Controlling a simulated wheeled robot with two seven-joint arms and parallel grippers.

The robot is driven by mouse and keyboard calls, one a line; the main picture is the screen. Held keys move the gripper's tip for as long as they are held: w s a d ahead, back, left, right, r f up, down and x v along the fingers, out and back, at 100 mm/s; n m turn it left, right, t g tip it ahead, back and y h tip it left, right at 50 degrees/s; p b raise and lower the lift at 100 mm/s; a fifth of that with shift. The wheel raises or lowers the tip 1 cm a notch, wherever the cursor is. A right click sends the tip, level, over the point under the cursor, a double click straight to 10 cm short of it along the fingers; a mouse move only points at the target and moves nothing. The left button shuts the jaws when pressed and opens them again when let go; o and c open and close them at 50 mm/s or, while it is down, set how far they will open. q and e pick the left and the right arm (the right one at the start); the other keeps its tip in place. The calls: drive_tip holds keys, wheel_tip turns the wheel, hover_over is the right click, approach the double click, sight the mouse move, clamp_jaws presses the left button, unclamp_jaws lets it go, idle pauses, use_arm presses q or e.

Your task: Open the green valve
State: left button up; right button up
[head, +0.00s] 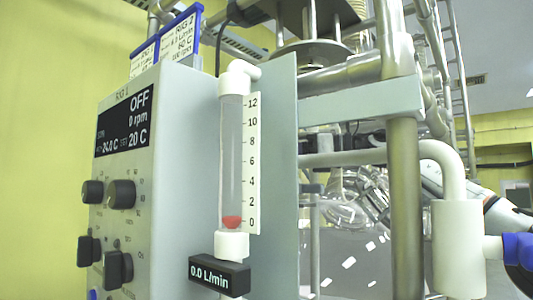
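No green valve shows in the head view. A flowmeter tube (232,160) stands upright in the middle, with a scale from 0 to 12 and a red float (231,221) at the bottom near 0. The display (219,274) below it reads 0.0 L/min. A blue part (520,250), perhaps a handle, joins a white pipe fitting (458,250) at the right edge and is cut off by the frame.
A grey control box (150,200) with black knobs (121,194) stands at the left; its screen (124,120) reads OFF, 0 rpm. Metal posts (405,200) and pipes crowd the right. Glassware (350,210) shows behind them. A yellow wall (40,120) is at the left.

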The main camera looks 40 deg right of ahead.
drive_tip(key=shift+f, duration=0.1)
drive_tip(key=o, duration=1.1)
drive_tip(key=shift+c, duration=0.2)
